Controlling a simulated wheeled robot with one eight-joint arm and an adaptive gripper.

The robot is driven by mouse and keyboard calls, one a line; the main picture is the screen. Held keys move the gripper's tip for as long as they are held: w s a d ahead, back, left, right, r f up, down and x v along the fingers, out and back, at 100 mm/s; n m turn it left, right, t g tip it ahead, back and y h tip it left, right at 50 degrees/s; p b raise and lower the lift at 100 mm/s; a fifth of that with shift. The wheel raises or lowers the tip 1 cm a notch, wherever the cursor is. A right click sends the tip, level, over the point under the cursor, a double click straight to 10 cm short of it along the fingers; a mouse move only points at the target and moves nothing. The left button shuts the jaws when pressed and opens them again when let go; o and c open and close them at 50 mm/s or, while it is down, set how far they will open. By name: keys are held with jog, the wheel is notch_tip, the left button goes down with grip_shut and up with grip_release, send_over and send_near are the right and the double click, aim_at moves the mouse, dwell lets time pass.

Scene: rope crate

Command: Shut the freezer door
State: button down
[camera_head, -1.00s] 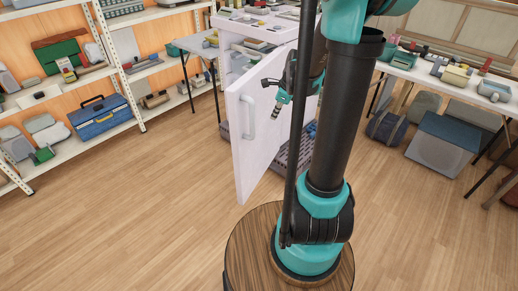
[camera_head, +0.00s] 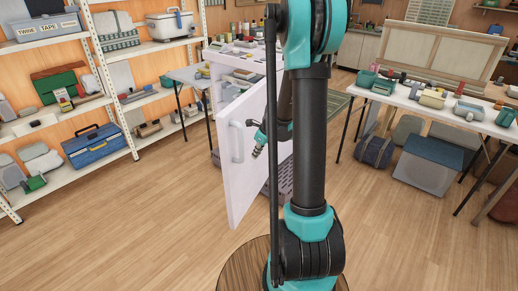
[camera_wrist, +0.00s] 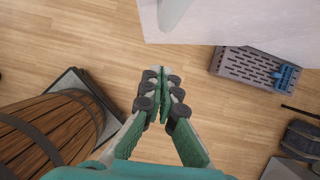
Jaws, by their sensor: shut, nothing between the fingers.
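The white freezer door (camera_head: 247,170) stands swung open in the head view, with a pale vertical handle (camera_head: 237,142) near its near edge. The freezer body (camera_head: 232,92) is behind it, largely hidden by the door and my arm. My gripper (camera_head: 256,153) shows just right of the handle in the head view, partly hidden by my arm. In the wrist view my gripper (camera_wrist: 165,76) is shut and empty, fingertips together over floor. The door (camera_wrist: 240,22) crosses the top of that view, with part of the handle (camera_wrist: 175,12), apart from the fingertips.
A grey slotted crate (camera_wrist: 228,68) with a blue item (camera_wrist: 287,76) lies on the floor right of my gripper. A loaded shelf rack (camera_head: 118,105) stands left, and a cluttered table (camera_head: 440,100) right. The wooden floor (camera_head: 140,215) left of the door is clear.

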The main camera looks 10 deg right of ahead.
jog(key=shift+w+a+f, duration=0.3)
jog(key=shift+w+a, duration=0.45)
jog(key=shift+w, duration=0.15)
jog(key=shift+w+a+f, duration=0.3)
jog(key=shift+w+a, duration=0.4)
jog(key=shift+w, duration=0.15)
jog(key=shift+a, duration=0.1)
